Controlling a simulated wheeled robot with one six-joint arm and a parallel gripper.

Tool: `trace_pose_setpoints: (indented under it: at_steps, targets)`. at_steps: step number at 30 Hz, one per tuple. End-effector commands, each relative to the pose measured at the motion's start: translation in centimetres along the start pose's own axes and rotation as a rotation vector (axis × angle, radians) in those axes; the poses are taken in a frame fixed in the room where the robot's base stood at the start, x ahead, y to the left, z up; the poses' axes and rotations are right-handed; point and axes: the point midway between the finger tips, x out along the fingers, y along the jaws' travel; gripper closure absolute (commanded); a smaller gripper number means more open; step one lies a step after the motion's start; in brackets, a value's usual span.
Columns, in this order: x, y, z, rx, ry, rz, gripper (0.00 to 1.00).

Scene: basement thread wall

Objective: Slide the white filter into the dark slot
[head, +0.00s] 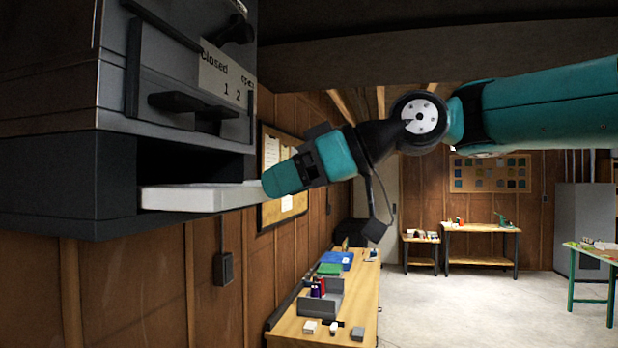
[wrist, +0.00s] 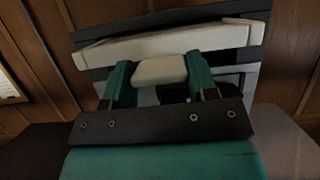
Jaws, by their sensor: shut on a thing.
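The white filter (head: 200,196) is a flat slab, partly inside the dark slot (head: 215,163) of the grey wall unit. Its near part sticks out of the slot toward my gripper. My gripper (head: 268,186) is at the filter's outer end, in front of the slot. In the wrist view, the two teal fingers (wrist: 159,80) are shut on a pale block (wrist: 159,69) at the front of the filter (wrist: 165,45). The filter looks slightly tilted against the dark slot edges there. How deep its far end sits is hidden inside the unit.
The grey unit (head: 60,90) has a black handle (head: 190,103) and a label (head: 226,78) reading "closed" and "open" above the slot. A wooden workbench (head: 350,300) with small items stands below along the wall.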

Motion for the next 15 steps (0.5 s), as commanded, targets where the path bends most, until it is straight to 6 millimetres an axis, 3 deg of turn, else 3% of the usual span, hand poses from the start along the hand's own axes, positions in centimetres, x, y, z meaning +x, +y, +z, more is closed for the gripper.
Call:
trace_pose_setpoints:
  at_steps: [15]
  targets:
    - [5.0,-0.1,-2.2,0.000,0.001,-0.003,0.72]
